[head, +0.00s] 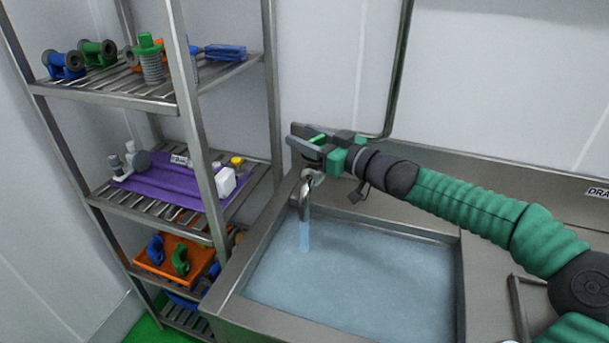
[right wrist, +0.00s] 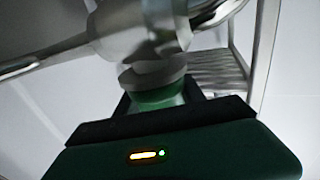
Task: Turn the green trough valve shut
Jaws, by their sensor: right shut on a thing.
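The green trough valve (head: 318,138) sits above the metal spout (head: 306,196) at the back left corner of the trough. Water runs from the spout into the trough (head: 229,284), which holds a wide pool of water. My right gripper (head: 304,139) reaches in from the right and is shut on the green valve. In the right wrist view the green valve (right wrist: 160,97) shows between the dark fingers, below the grey metal pipe body. The fingers cover part of the valve. My left gripper is in neither view.
A metal shelf rack (head: 199,160) stands left of the trough. It holds blue and green fittings, a purple mat (head: 165,184) with small items, and an orange tray (head: 150,267). A thin pipe (head: 402,60) runs up the wall behind. The counter (head: 425,172) behind the trough is clear.

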